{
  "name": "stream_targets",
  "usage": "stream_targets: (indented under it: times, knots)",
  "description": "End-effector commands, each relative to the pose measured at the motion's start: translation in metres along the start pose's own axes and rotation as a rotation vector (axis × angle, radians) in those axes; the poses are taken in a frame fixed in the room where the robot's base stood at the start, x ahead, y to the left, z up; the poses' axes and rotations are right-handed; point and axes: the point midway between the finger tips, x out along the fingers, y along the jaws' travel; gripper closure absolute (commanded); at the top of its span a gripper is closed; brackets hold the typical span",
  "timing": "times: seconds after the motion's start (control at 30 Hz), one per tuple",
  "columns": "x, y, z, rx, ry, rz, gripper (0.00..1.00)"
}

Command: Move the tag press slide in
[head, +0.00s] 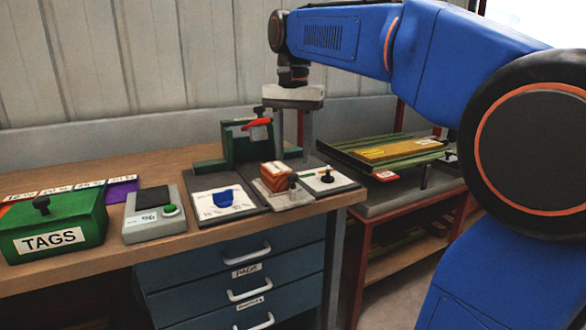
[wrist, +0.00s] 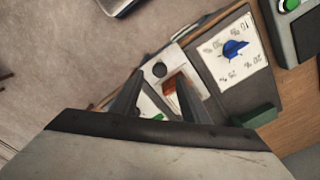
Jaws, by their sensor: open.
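The tag press is a green block (head: 245,140) with a red lever (head: 257,122), at the back of a dark base on the bench. In front of it a pale slide plate (head: 290,198) with a brown block (head: 274,177) and a black knob (head: 293,181) reaches toward the bench's front edge. My gripper (head: 292,155) is open and empty, pointing down above and behind the knob. In the wrist view, the plate's black knob (wrist: 159,70) and brown block (wrist: 175,91) show beyond and between my fingers (wrist: 158,80). My gripper's body hides the press there.
A blue dial panel (head: 222,199) is left of the slide. A grey button box (head: 153,215) and green TAGS box (head: 54,232) stand further left. A red-framed cart (head: 400,200) stands right.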

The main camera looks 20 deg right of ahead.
Motion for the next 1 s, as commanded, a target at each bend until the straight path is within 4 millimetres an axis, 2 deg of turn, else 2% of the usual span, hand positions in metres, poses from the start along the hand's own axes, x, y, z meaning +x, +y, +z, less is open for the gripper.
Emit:
stream_targets:
  times: [0.1, 0.3, 0.47, 0.73, 0.9, 1.0]
  knots:
    - [0.019, 0.000, 0.000, 0.000, -0.002, 0.001, 0.59]
    - [0.041, 0.000, 0.000, 0.000, -0.001, 0.001, 0.59]
    - [0.048, 0.000, 0.000, 0.000, -0.001, 0.001, 0.59]
    - [0.049, 0.000, 0.000, 0.000, 0.000, 0.000, 0.59]
    - [0.049, 0.000, 0.000, 0.000, 0.000, 0.000, 0.99]
    - [0.049, 0.000, 0.000, 0.000, 0.000, 0.000, 1.00]
